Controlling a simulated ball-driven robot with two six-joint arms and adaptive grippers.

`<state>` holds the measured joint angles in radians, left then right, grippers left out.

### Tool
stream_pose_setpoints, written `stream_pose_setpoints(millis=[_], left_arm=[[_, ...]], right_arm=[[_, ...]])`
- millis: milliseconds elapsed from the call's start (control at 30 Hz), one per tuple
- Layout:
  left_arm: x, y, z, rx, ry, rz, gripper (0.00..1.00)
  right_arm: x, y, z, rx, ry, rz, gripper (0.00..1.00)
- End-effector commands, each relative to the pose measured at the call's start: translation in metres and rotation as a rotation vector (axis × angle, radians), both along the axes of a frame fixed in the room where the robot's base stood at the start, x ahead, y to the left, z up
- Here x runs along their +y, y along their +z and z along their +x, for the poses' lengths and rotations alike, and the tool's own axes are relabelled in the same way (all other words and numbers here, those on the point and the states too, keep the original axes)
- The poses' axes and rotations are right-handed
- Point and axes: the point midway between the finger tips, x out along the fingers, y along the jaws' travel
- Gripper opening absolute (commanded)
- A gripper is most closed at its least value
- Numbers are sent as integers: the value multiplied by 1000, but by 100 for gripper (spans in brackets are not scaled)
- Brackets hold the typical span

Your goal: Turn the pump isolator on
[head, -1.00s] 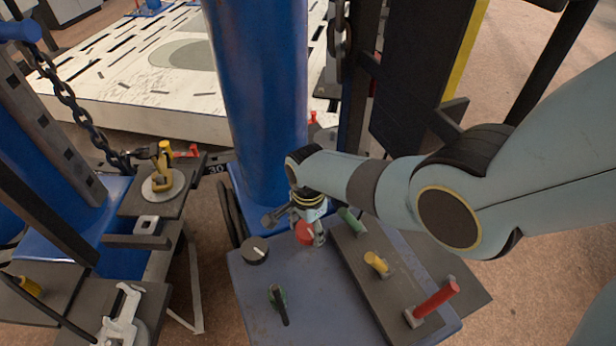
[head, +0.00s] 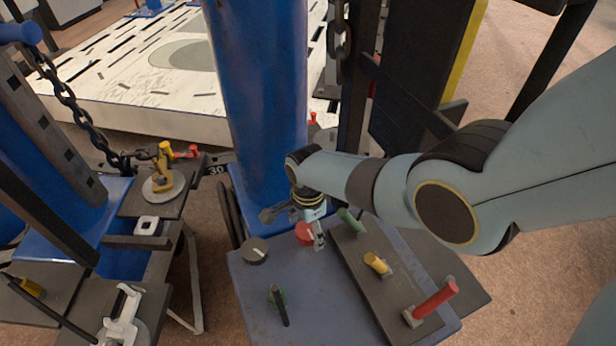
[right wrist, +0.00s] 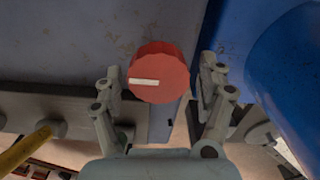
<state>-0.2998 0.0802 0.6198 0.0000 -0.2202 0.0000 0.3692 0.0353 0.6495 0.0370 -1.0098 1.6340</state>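A red round knob (head: 304,234) with a white pointer mark stands at the back of the grey-blue panel; no label is readable. It also shows in the right wrist view (right wrist: 160,72), its white mark lying nearly level. My right gripper (head: 296,226) is over the knob, partly hiding it in the head view. In the right wrist view my right gripper (right wrist: 161,74) is open, with one finger on each side of the knob. Gaps show between the fingers and the knob, so it is not gripped. My left gripper is not in view.
Green (head: 350,219), yellow (head: 376,263) and red (head: 434,299) levers stand on a dark plate at right. A blue column (head: 258,110) rises close behind the gripper.

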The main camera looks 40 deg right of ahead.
Motion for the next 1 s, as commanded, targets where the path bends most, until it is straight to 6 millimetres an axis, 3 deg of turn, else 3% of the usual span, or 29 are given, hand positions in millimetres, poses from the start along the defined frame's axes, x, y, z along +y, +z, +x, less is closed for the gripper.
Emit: stream_pose_setpoints(millis=[467, 667, 1000], left_arm=[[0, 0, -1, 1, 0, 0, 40], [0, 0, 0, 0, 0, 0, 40], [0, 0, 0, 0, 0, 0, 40]], right_arm=[[1, 7, 0, 0, 1, 1, 80], [1, 34, 0, -2, 1, 1, 80], [1, 97, -1, -1, 1, 1, 80]])
